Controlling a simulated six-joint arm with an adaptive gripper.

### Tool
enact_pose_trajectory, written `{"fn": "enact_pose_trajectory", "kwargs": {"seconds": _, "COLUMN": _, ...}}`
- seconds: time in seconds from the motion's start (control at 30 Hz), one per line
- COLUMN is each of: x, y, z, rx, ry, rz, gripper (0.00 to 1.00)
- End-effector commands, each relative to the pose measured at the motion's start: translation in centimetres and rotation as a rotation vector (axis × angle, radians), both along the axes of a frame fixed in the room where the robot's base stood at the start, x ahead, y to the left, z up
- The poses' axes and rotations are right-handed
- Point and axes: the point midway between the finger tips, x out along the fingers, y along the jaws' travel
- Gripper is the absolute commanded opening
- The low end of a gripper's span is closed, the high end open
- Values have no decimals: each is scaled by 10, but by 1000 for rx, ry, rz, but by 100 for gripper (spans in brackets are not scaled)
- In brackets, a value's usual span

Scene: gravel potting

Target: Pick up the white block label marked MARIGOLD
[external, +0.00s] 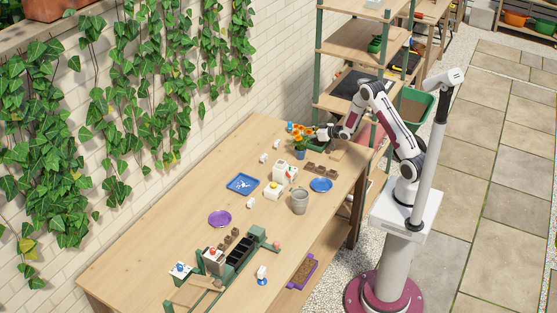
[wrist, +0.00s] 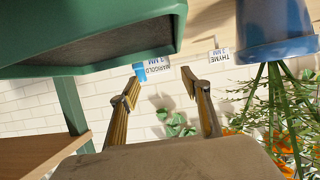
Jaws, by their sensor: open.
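In the wrist view, the block label marked MARIGOLD (wrist: 156,66) is white with a blue part at its left. Its text looks upside down, and its upper edge is close against a dark green tray edge. My gripper (wrist: 160,88) is open and empty, its two fingers spread, with the label showing just beyond the gap between the tips. In the external view, my gripper (external: 314,132) is low at the far end of the table, by the orange flowers. I cannot make out the MARIGOLD label there.
A second white label marked THYME (wrist: 219,55) stands right of the fingers, near a blue pot (wrist: 275,28) with a leafy plant. The dark green tray (wrist: 110,45) fills the upper left. Small white blocks (external: 277,144) stand nearby on the wooden table (external: 165,243).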

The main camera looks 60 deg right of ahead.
Motion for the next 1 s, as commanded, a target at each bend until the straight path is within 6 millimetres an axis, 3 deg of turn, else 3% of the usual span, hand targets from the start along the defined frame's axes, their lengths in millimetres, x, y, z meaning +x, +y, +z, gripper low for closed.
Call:
{"fn": "enact_pose_trajectory", "kwargs": {"seconds": 0.1, "x": 0, "y": 0, "z": -14, "rx": -1, "ry": 2, "rz": 0, "gripper": 47}}
{"fn": "enact_pose_trajectory", "kwargs": {"seconds": 0.3, "x": 17, "y": -1, "z": -20, "rx": -2, "ry": 0, "rz": 1, "gripper": 47}}
{"fn": "enact_pose_trajectory", "kwargs": {"seconds": 0.53, "x": 27, "y": -2, "z": -24, "rx": -1, "ry": 1, "rz": 0, "gripper": 47}}
{"fn": "enact_pose_trajectory", "kwargs": {"seconds": 1.0, "x": 28, "y": -2, "z": -24, "rx": -1, "ry": 0, "rz": 0, "gripper": 47}}
